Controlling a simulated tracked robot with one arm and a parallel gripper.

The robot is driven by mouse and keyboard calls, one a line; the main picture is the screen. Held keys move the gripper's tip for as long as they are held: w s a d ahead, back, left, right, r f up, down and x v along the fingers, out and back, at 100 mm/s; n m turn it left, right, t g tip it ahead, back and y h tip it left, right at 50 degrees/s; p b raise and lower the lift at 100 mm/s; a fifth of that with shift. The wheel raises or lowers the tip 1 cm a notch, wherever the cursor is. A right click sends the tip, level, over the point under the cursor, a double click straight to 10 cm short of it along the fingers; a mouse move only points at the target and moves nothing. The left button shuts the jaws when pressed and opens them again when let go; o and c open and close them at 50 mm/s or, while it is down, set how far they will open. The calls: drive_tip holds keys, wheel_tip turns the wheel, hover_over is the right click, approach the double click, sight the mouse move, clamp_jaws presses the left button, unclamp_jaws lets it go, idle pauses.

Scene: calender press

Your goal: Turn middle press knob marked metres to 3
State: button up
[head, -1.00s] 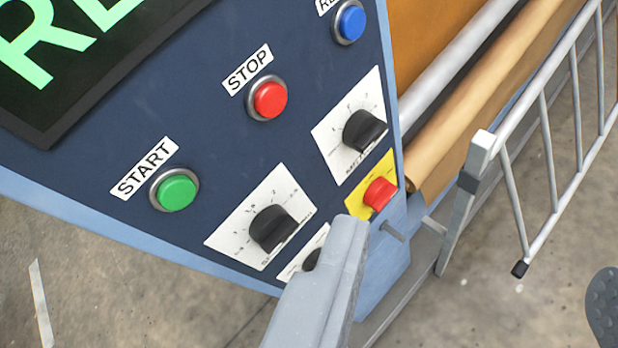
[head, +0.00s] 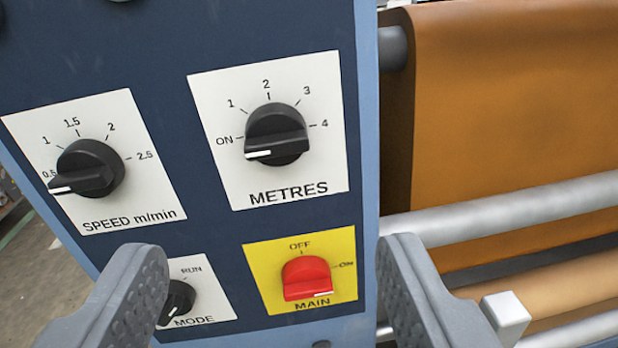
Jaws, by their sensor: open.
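The METRES knob (head: 276,132) is a black round knob with a raised bar, on a white plate (head: 325,178) in the head view. Its scale reads ON, 1, 2, 3, 4 from left over the top to right. The white pointer line is at the bar's left end, aimed left, close to the ON mark and slightly below it. My gripper (head: 272,250) is open and empty. Its two grey fingers stand far apart, low in the picture on either side, below the METRES knob. Neither finger is seen touching a knob.
The SPEED knob (head: 90,168) is left of the METRES plate. The MODE knob (head: 178,302) is below, partly hidden by the left finger. The red MAIN switch (head: 307,277) on a yellow plate sits under METRES. A brown roll (head: 510,110) and metal bars are at right.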

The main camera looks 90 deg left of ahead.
sight(280, 149)
drive_tip(key=shift+n+g+y, duration=0.3)
drive_tip(key=shift+n+y, duration=0.2)
drive_tip(key=shift+n, duration=0.4)
drive_tip(key=a, duration=0.4)
drive_tip(key=a+f, duration=0.1)
drive_tip(key=a, duration=0.3)
drive_tip(key=a+f, duration=0.1)
drive_tip(key=a, duration=0.2)
drive_tip(key=shift+w+a+f+p, duration=0.2)
drive_tip(key=shift+w+a+p, duration=0.15)
drive_tip(key=shift+a, duration=0.05)
drive_tip(key=c, duration=1)
